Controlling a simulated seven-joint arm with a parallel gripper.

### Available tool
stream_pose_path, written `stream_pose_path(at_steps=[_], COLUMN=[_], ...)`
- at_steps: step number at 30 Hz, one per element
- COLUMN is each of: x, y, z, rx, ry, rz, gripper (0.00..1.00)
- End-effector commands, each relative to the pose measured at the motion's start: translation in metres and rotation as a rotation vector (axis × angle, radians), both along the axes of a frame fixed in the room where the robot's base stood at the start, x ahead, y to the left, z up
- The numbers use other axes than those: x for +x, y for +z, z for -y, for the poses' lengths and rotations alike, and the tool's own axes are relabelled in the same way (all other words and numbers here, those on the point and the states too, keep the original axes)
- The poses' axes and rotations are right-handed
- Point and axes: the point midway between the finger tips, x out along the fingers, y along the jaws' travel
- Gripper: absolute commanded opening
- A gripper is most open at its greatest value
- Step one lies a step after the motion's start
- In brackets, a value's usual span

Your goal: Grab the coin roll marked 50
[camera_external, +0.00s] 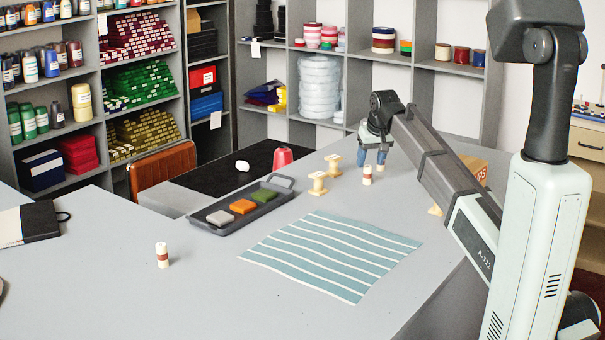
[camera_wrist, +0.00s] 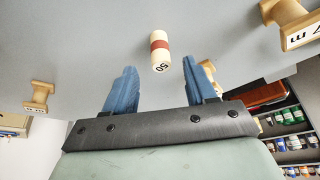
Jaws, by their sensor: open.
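The coin roll marked 50 (camera_wrist: 160,50) is cream with a reddish-brown band, and its number reads upside down in the wrist view. It is just beyond my fingertips, roughly in line with the gap between them. In the external view a banded coin roll (camera_external: 367,175) stands upright on the counter by my gripper (camera_external: 371,164). My gripper (camera_wrist: 158,72) has two blue fingers, spread apart with nothing between them. A second similar roll (camera_external: 162,255) stands alone at the front left; its marking is too small to read.
Wooden spools (camera_external: 318,183) (camera_external: 333,160) stand left of my gripper, and another (camera_external: 435,210) is partly behind my arm. A striped blue cloth (camera_external: 330,255) lies in the middle. A dark tray (camera_external: 208,226) holds colored blocks. The front left counter is mostly clear.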

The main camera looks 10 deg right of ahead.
Motion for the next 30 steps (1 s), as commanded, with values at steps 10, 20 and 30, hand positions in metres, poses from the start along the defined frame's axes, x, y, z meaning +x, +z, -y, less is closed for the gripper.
stream_pose_path(at_steps=[10,20,30], x=[0.007,0.024,0.026], y=[-0.015,-0.051,-0.056], z=[-0.001,-0.005,-0.005], rx=[0.000,0.000,0.000], ry=[-0.001,-0.001,-0.001], rz=[-0.001,-0.001,0.000], gripper=[0.56,0.56,0.51])
